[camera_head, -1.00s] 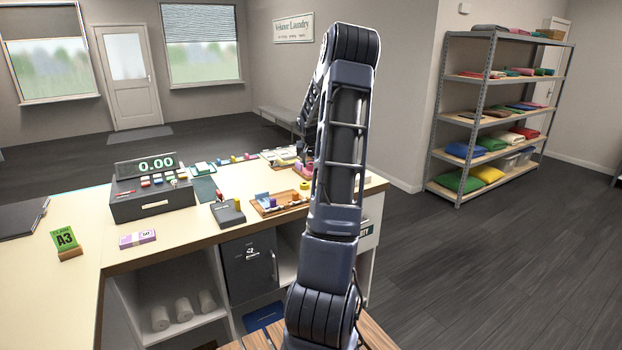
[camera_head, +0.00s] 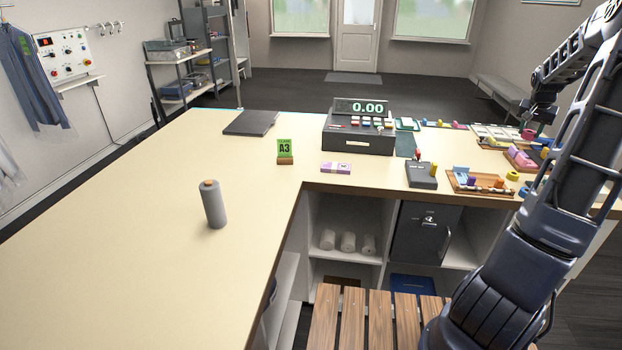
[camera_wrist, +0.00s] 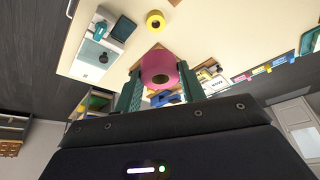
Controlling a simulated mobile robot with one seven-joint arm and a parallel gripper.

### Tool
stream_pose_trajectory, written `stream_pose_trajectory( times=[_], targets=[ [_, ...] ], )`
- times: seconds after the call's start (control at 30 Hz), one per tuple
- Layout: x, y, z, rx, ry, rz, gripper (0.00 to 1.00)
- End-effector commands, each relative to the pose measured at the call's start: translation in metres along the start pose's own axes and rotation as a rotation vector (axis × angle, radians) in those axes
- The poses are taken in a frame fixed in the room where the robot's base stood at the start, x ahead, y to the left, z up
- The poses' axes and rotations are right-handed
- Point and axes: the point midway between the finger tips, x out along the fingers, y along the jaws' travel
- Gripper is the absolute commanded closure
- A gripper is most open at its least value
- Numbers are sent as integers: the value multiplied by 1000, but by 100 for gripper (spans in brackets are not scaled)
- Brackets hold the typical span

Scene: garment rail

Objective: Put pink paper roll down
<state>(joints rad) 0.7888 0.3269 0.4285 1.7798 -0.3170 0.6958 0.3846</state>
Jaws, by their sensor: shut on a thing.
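The pink paper roll (camera_wrist: 158,66) is held between the two green fingers of my gripper (camera_wrist: 160,78) in the wrist view. Its round end with a dark hole faces the camera. In the head view, a small pink spot that looks like the roll (camera_head: 528,134) shows below the end of my arm at the right, over the far right part of the counter. My gripper is shut on the roll. The fingers are too small to make out in the head view. I cannot tell whether the roll touches the counter.
A yellow roll (camera_wrist: 156,21) stands near the pink roll. A wooden tray (camera_head: 481,190), a dark card reader (camera_head: 421,175) and a cash register (camera_head: 358,140) crowd the counter's right part. A grey roll (camera_head: 213,205) stands on the left part (camera_head: 130,240), which is mostly clear.

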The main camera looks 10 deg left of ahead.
Motion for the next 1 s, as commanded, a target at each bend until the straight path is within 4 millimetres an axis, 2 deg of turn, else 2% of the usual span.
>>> stream_pose_trajectory(
  times=[0.03,0.1,0.47,0.77,1.0],
  targets=[
    [-1,-19,2,-22,0,-9,82],
    [-2,-43,5,-49,0,-21,82],
    [-13,-167,32,-194,-2,-82,82],
    [-28,-266,69,-316,-4,-132,82],
    [-44,-341,108,-412,-3,-172,82]
  ],
)
